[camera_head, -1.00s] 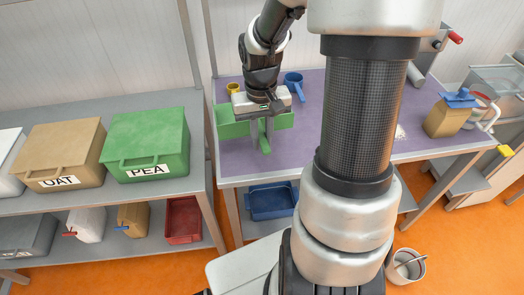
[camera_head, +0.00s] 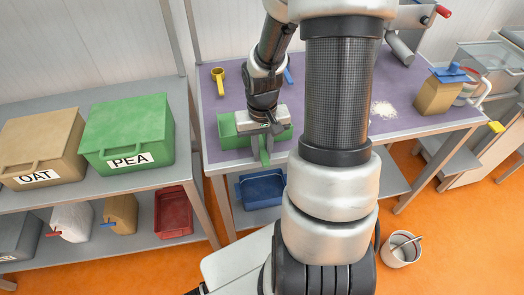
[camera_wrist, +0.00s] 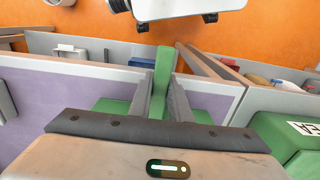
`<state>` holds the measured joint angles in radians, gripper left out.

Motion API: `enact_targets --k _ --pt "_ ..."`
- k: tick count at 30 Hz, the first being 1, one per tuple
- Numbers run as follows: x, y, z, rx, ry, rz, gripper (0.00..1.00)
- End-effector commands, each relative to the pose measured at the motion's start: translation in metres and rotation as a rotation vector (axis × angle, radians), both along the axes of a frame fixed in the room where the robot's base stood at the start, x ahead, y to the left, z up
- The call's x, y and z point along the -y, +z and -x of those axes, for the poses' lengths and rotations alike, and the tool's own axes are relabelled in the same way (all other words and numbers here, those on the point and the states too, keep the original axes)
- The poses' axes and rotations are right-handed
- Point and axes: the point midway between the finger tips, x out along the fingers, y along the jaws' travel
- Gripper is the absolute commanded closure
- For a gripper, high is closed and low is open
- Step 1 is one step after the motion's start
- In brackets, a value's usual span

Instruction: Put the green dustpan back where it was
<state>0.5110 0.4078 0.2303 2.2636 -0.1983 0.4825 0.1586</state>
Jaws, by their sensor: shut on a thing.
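The green dustpan (camera_head: 229,133) is at the left part of the purple-topped table (camera_head: 215,98), near its front edge. Its handle (camera_head: 264,155) points toward the front. My gripper (camera_head: 262,130) is shut on the dustpan, its fingers pointing down around the handle. In the wrist view the handle (camera_wrist: 164,62) stands between the two fingers (camera_wrist: 162,100), and green parts of the pan show on both sides. The arm and gripper hide the pan's middle. I cannot tell whether the pan touches the tabletop.
A yellow scoop (camera_head: 218,76) and a partly hidden blue tool (camera_head: 288,76) lie behind the dustpan. White powder (camera_head: 384,110) lies right of my arm. A brown container (camera_head: 437,95) stands farther right. Left is a shelf with the PEA bin (camera_head: 128,130) and OAT bin (camera_head: 40,145).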

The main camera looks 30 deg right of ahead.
Motion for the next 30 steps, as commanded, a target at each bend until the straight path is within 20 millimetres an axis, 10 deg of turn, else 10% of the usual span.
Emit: enact_targets --k 7,8,11,23,30 --pt "0.0 -0.003 0.0 0.001 0.001 0.0 1.0" --pt "0.0 -0.002 0.0 0.001 0.001 0.0 0.8" --pt "0.0 -0.002 0.0 0.001 0.001 0.0 0.64" --pt "0.0 0.008 -0.001 0.004 0.001 0.002 0.64" --pt "0.0 0.056 -0.001 0.005 0.0 0.003 0.64"
